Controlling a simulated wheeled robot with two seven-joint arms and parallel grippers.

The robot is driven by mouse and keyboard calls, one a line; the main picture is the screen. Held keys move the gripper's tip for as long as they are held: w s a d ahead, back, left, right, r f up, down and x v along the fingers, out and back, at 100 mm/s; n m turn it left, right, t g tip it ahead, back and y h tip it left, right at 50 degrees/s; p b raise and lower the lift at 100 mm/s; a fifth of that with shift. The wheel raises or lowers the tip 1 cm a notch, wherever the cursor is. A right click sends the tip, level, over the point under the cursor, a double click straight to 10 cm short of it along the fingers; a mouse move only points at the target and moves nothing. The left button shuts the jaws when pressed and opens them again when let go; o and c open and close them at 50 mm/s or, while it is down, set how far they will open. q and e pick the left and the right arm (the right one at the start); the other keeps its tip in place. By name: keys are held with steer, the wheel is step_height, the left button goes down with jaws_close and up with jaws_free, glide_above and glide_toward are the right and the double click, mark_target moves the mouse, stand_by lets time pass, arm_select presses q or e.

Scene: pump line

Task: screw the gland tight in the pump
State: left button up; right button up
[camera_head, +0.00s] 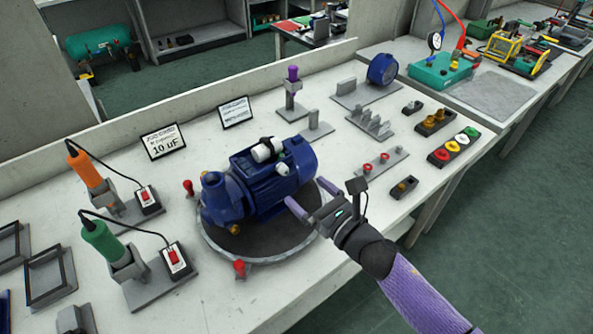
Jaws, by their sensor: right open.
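The blue pump (258,185) lies on a round dark turntable (275,236) with a pale rim. A white cylinder (262,152) and a small white part (282,169) sit on top of the pump. A small brass-coloured part (234,229) shows low on its front end. I cannot tell for certain which part is the gland. My right gripper (309,195) is open, with its two purple fingers apart at the right side of the pump, over the turntable's edge. Nothing shows between the fingers. Whether a finger touches the pump is unclear. My left gripper is out of view.
Orange (88,175) and green (104,242) tools stand in holders at left, each cabled to a red switch. Red knobs (239,267) stand at the turntable's rim. A purple-handled tool (292,85) stands behind. Small-part racks (383,163) lie at right.

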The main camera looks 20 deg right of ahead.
mark_target(286, 173)
steer(key=shift+b+x, duration=0.4)
steer(key=shift+x, duration=1.45)
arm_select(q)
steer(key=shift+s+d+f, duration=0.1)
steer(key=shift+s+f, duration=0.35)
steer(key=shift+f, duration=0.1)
arm_select(e)
steer(key=shift+w+a, duration=0.2)
steer(key=shift+w, duration=0.25)
arm_select(q)
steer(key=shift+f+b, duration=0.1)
steer(key=shift+b, duration=0.2)
arm_select(e)
steer(key=shift+w, duration=0.1)
steer(key=shift+b+x, duration=0.3)
steer(key=shift+x, duration=0.55)
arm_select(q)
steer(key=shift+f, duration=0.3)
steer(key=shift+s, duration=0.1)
